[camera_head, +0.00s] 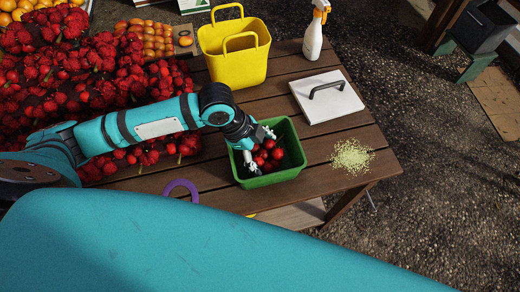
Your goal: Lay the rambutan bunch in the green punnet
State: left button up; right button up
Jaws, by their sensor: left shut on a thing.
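The green punnet (291,168) stands on the slatted wooden table. A red rambutan bunch (268,155) is inside the punnet's opening. My left gripper (259,150) reaches into the punnet from the upper left and is shut on the bunch. Its fingers lie on either side of the fruit and hide part of it. I cannot tell whether the bunch rests on the punnet's floor. My right gripper does not show.
A yellow bucket (235,66), a white spray bottle (314,36) and a white lid with a dark handle (325,106) stand behind. Pale grains (352,157) lie right of the punnet. A purple ring (181,185) is at the front left. Heaped rambutans (70,75) fill the left.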

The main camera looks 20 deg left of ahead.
pick_arm(q)
jog(key=shift+f, duration=0.4)
dwell(0.3)
jog(key=shift+f, duration=0.35)
dwell(0.6)
jog(key=o, duration=0.8)
notch_tip(320, 180, up, 15)
jog(key=p, duration=1.5)
dwell(0.5)
